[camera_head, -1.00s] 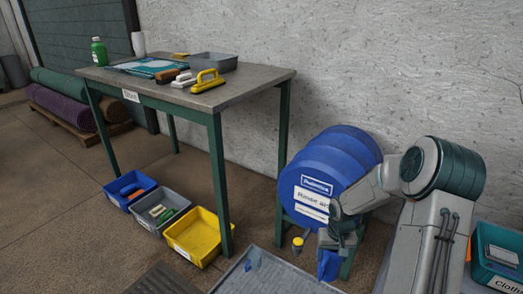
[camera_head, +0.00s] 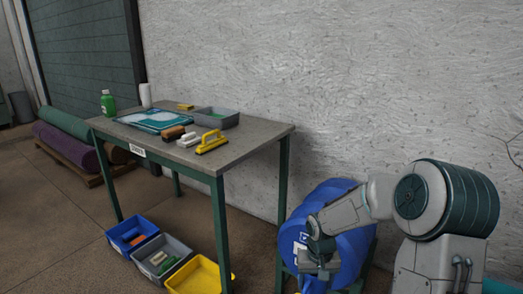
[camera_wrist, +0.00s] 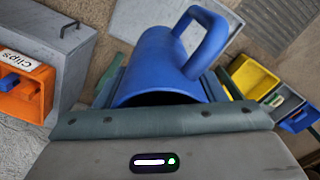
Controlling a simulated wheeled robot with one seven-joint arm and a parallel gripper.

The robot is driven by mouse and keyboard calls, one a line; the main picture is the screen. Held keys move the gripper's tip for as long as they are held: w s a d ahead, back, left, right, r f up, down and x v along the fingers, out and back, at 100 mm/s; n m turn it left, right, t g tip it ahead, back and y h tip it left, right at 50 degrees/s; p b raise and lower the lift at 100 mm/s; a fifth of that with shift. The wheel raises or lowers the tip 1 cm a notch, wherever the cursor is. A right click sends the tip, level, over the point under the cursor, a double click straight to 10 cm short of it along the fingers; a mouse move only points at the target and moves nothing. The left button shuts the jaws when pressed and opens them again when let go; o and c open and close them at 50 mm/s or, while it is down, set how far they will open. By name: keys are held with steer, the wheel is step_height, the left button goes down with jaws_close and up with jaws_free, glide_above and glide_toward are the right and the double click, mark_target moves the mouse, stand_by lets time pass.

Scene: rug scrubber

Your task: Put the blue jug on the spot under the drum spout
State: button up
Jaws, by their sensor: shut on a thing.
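The blue jug (camera_wrist: 155,58) fills the middle of the wrist view, with its loop handle (camera_wrist: 208,42) toward the top right. My gripper (camera_head: 318,268) is shut on the jug; in the head view only a little of the jug (camera_head: 314,286) shows below it at the bottom edge. The blue drum (camera_head: 352,246) lies on its side on a green stand by the wall, partly hidden behind my arm. My gripper is in front of the drum's labelled face. The spout and the spot under it are not visible now.
A table (camera_head: 262,131) with a tray, brushes and a green bottle stands left of the drum. A blue bin (camera_head: 128,222), a grey bin (camera_head: 152,243) and a yellow bin (camera_head: 232,276) sit below it. The wrist view shows an orange bin labelled Clips (camera_wrist: 38,98).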

step_height(320, 180, up, 12)
steer(key=s+p, duration=0.1)
steer(key=p, duration=1.6)
steer(key=shift+s+a+r, duration=0.25)
steer(key=shift+s, duration=0.1)
